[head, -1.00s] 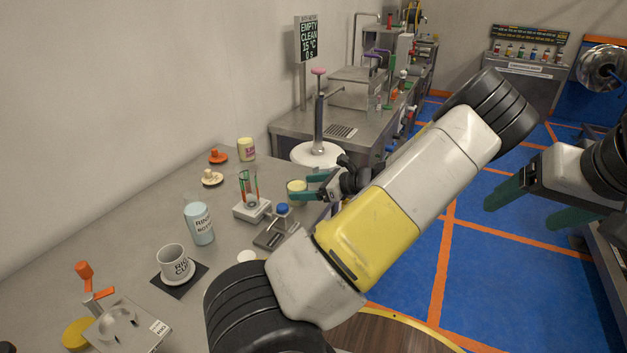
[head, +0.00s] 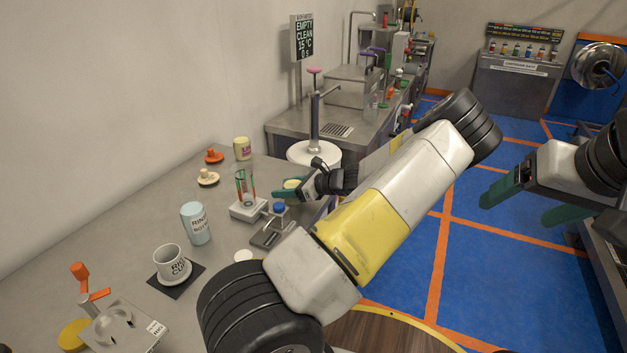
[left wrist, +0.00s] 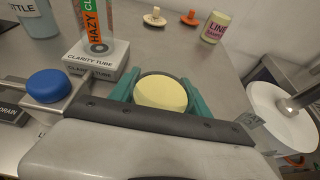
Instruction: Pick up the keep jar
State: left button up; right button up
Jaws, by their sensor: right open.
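A small round jar with a pale yellow top (head: 292,184), which I take for the keep jar, stands at the right edge of the grey bench. No label on it shows. My left gripper (head: 293,188) is level with it, with a green finger on each side. In the left wrist view the jar's top (left wrist: 161,93) sits between the two fingers (left wrist: 162,95), very close to both. Whether they press on it cannot be told. The jar's lower part is hidden. My right gripper (head: 527,202) is open and empty over the blue floor.
The clarity tube stand (head: 248,210) and a blue-capped device (head: 275,228) stand close beside the jar. A LINE jar (head: 242,148), a rinse bottle (head: 196,223) and a cup (head: 171,264) stand farther off. A white round basin (head: 314,153) is behind the gripper.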

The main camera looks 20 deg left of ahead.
pick_arm(q)
grip_shut()
jog(key=shift+r, duration=5)
